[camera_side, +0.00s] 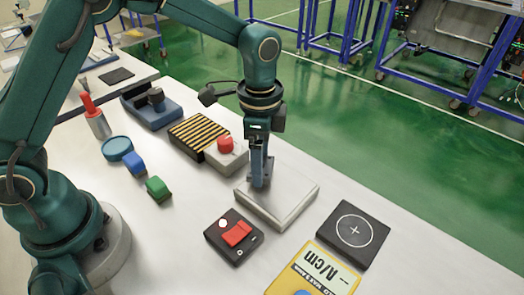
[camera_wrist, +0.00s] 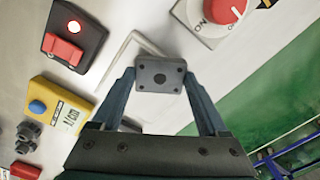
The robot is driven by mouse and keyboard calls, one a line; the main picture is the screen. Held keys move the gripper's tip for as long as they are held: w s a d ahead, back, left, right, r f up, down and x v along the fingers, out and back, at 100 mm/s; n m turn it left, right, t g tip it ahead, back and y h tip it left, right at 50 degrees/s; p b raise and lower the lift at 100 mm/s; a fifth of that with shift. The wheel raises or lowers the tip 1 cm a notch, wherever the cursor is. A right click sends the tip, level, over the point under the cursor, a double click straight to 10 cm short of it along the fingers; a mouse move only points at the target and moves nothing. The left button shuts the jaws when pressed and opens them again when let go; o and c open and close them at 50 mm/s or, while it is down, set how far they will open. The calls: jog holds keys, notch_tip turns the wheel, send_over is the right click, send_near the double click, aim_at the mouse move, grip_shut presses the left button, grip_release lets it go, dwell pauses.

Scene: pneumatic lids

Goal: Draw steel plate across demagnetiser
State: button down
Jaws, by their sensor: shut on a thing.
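The steel plate (camera_wrist: 158,75), a small grey square with holes, sits between the two blue fingers of my gripper (camera_wrist: 159,84) in the wrist view. My gripper (camera_side: 259,180) is shut on it. In the side view the plate, partly hidden by the fingers, is over the far left part of a pale flat slab (camera_side: 285,207), which looks like the demagnetiser. I cannot tell whether the plate touches the slab's top. A black switch box (camera_side: 221,247) with a red rocker and a light is in front of the slab; it also shows in the wrist view (camera_wrist: 49,40).
A grey box with a red knob (camera_side: 226,144) and a striped block (camera_side: 183,131) stand behind the slab. A black pad with a circled cross (camera_side: 332,235) and a yellow meter (camera_side: 318,262) are at the right. Green (camera_side: 158,188) and blue (camera_side: 134,162) blocks lie left.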

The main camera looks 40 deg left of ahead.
jog(key=shift+d, duration=6.1)
jog(key=shift+d+r, duration=0.35)
jog(key=shift+r, duration=0.2)
jog(key=shift+d+r, duration=0.3)
jog(key=shift+r, duration=2.1)
jog(key=shift+r, duration=0.1)
